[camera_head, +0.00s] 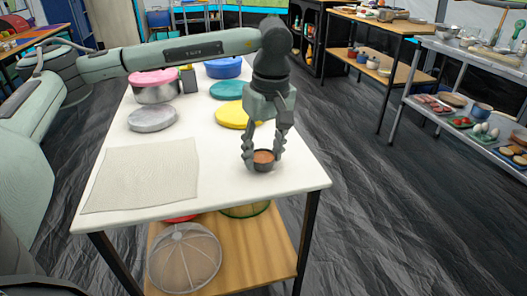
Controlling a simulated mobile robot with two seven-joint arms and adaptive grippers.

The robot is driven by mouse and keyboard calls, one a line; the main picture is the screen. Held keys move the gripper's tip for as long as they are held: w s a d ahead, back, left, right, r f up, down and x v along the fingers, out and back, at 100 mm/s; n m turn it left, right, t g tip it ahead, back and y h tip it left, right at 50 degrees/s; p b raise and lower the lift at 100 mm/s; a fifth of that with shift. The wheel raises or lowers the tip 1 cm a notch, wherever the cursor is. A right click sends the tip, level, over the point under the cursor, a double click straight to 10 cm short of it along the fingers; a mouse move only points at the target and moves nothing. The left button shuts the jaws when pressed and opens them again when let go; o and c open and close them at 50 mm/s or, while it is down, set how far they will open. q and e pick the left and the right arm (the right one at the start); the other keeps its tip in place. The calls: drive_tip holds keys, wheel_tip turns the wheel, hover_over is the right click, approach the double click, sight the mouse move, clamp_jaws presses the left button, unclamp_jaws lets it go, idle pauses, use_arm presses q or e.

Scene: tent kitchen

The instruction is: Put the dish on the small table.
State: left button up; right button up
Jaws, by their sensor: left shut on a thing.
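The dish is a small dark round bowl with an orange-brown inside (263,157). It is near the right front part of the white-topped table (215,185). My left gripper (263,153) points down over it and is shut on it, with a finger at either side of the bowl. I cannot tell whether the bowl's bottom touches the tabletop. Which table the task calls small is not clear from this view. My right gripper is not in view.
A pale cloth or board (142,177) covers the table's left front. A grey round lid (152,118), a yellow lid (233,115) and a pink-lidded pot (155,85) stand behind. A wooden table (405,75) and a metal rack (445,112) stand right, across open floor.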

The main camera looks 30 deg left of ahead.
sight(268, 160)
use_arm(q)
drive_tip(key=shift+f, duration=0.1)
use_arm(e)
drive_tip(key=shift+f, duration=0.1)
use_arm(q)
drive_tip(key=o, duration=0.9)
drive_tip(key=shift+c, duration=0.2)
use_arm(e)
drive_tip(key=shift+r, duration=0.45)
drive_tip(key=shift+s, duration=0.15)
use_arm(q)
drive_tip(key=shift+r, duration=0.3)
wheel_tip(268, 160, up, 12)
drive_tip(key=d, duration=0.1)
drive_tip(key=shift+s+d+f, duration=0.15)
drive_tip(key=shift+s+f, duration=0.05)
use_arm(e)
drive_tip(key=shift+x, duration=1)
